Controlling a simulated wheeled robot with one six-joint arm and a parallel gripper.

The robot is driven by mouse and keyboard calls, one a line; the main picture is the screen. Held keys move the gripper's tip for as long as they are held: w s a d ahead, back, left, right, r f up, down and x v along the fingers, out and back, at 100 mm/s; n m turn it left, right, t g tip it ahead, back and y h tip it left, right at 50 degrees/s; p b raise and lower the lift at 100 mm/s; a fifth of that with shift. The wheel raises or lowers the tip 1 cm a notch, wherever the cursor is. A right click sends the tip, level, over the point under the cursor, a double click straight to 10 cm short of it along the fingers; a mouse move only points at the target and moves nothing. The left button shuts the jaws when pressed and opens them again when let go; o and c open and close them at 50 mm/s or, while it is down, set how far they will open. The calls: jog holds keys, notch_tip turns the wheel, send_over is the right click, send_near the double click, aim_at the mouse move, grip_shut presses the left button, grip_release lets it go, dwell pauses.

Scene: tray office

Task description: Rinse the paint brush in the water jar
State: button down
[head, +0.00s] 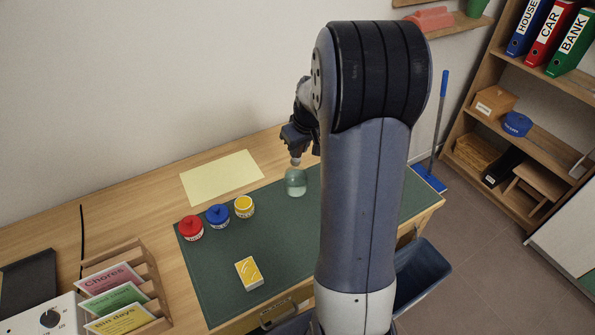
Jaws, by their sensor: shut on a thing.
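The water jar (295,186) is a glass jar with pale greenish water, standing on the dark green mat (270,235) on the desk. My gripper (297,152) is directly above the jar, pointing down, seen small and partly hidden behind my arm. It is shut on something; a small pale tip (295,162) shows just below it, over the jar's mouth. This may be part of the paint brush, but the brush itself cannot be made out. Whether anything reaches into the water cannot be told.
Red (191,228), blue (217,216) and yellow (244,207) paint pots stand left of the jar. A yellow box (249,273) lies on the mat. A yellow sheet (222,177) lies behind. A card rack (125,285) stands at left. My arm hides the mat's right part.

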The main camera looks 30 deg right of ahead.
jog(key=shift+r+p, duration=1.45)
jog(key=shift+r, duration=0.6)
jog(key=shift+f, duration=0.1)
